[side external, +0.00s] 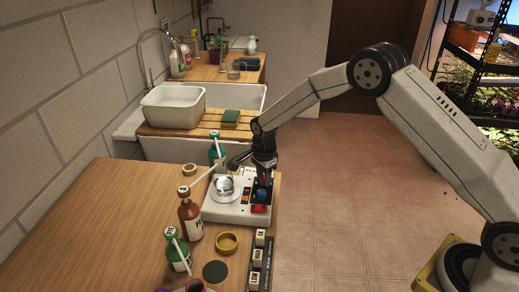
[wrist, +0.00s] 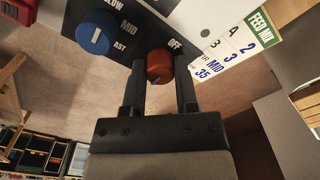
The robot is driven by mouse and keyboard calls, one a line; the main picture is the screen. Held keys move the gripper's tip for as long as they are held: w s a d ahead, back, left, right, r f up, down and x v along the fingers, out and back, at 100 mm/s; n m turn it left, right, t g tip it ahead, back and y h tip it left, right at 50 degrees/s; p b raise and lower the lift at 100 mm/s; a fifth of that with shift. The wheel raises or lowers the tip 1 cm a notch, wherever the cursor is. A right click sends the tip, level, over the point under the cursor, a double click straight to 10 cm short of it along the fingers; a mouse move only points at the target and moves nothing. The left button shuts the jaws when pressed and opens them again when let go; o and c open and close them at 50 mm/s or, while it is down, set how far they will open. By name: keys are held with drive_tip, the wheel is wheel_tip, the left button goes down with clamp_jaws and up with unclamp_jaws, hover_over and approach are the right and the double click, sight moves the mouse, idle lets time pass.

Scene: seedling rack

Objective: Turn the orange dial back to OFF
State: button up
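The orange dial (wrist: 159,64) is on the dark panel of the white device (side external: 222,213), beside the printed word OFF. In the side view my gripper (side external: 263,178) reaches down over the device's back right part and hides the orange dial. A blue dial (wrist: 97,32) sits to the left in the wrist view, among speed labels.
A red switch (side external: 260,209) is at the device's front right. A brown bottle (side external: 190,220), a green bottle (side external: 178,255) and a yellow ring (side external: 227,243) stand left and in front. Another green bottle (side external: 216,153) is behind. A FEED MIX card (wrist: 235,45) lies beside the panel.

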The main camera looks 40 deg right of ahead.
clamp_jaws()
